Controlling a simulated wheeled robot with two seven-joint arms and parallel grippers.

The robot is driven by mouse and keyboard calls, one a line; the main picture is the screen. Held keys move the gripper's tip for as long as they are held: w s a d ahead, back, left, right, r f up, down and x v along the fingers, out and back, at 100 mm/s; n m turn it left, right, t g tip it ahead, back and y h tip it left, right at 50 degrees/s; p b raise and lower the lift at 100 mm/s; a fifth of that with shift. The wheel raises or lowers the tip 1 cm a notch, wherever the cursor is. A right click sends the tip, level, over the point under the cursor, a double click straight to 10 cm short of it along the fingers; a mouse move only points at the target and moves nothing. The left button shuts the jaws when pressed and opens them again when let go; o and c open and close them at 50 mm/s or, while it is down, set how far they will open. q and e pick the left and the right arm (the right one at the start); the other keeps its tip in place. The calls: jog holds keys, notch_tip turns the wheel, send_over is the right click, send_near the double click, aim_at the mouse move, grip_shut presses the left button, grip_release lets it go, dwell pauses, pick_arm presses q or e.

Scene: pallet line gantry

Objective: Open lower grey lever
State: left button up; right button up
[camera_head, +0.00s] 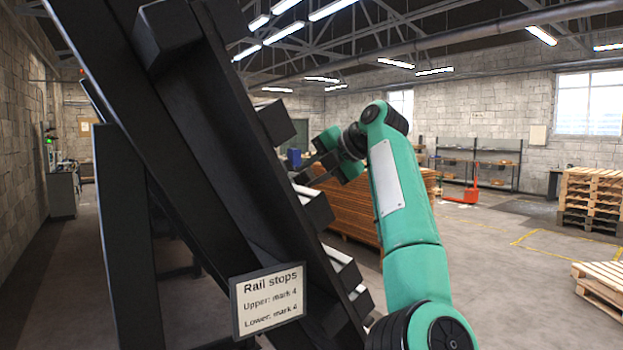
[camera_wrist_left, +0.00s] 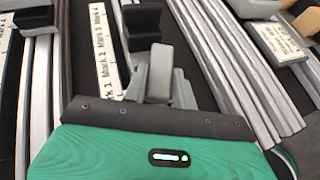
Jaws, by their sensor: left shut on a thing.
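My left gripper (camera_head: 322,162) is at the far side of the tilted black rail frame, partly hidden behind it in the head view. In the left wrist view a grey lever (camera_wrist_left: 160,72) stands just past the dark front edge of my left gripper (camera_wrist_left: 157,98). The lever sits by a black block (camera_wrist_left: 145,22) on a rail beside a strip of mark numbers (camera_wrist_left: 104,50). My right gripper is out of view.
The black frame (camera_head: 190,130) fills the left of the head view. A sign (camera_head: 268,300) on it reads "Rail stops", upper mark 4, lower mark 4. Silver rails (camera_wrist_left: 225,65) run alongside the lever. Pallets (camera_head: 592,195) stand far right, with open floor before them.

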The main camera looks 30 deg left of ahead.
pick_arm(q)
jog(key=shift+o, duration=0.2)
jog(key=shift+f+y, duration=0.15)
jog(key=shift+y, duration=0.15)
jog(key=shift+n, duration=0.3)
jog(key=o, duration=0.8)
jog(key=shift+o, duration=0.8)
jog(key=w+b+v, duration=0.1)
jog(key=b+v, duration=0.2)
jog(key=v, duration=1.1)
jog(key=shift+s, duration=0.4)
